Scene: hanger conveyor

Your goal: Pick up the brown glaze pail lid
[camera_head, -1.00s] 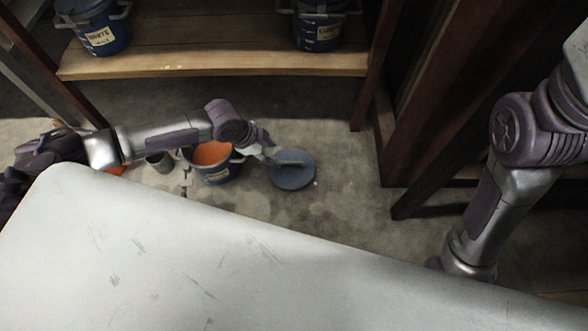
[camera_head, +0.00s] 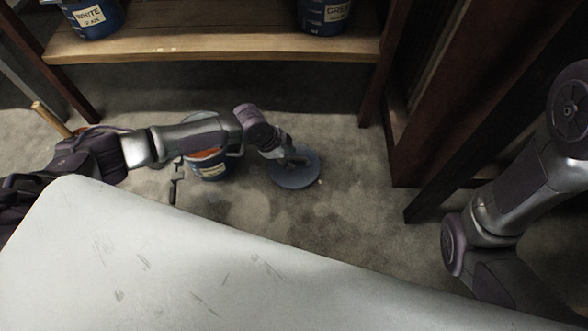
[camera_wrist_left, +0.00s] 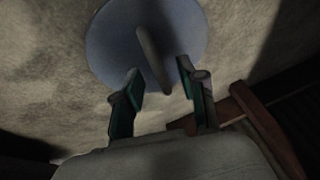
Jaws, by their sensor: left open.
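The pail lid (camera_head: 297,179) is a round blue-grey disc with a raised bar handle, lying flat on the floor right of the pail. It also shows in the left wrist view (camera_wrist_left: 112,45), with its handle (camera_wrist_left: 150,52) standing up across the middle. My left gripper (camera_head: 289,160) is over the lid, partly hidden by my wrist. In the left wrist view the gripper (camera_wrist_left: 160,76) is open, with the handle's near end between its two fingers. I cannot tell whether either finger touches the handle. My right gripper is out of view; only its arm shows.
A blue pail (camera_head: 210,172) with orange contents stands left of the lid, partly behind my left arm. A wooden shelf (camera_head: 210,47) holding labelled pails is behind. A large pale surface (camera_head: 200,260) fills the foreground. The floor right of the lid is clear.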

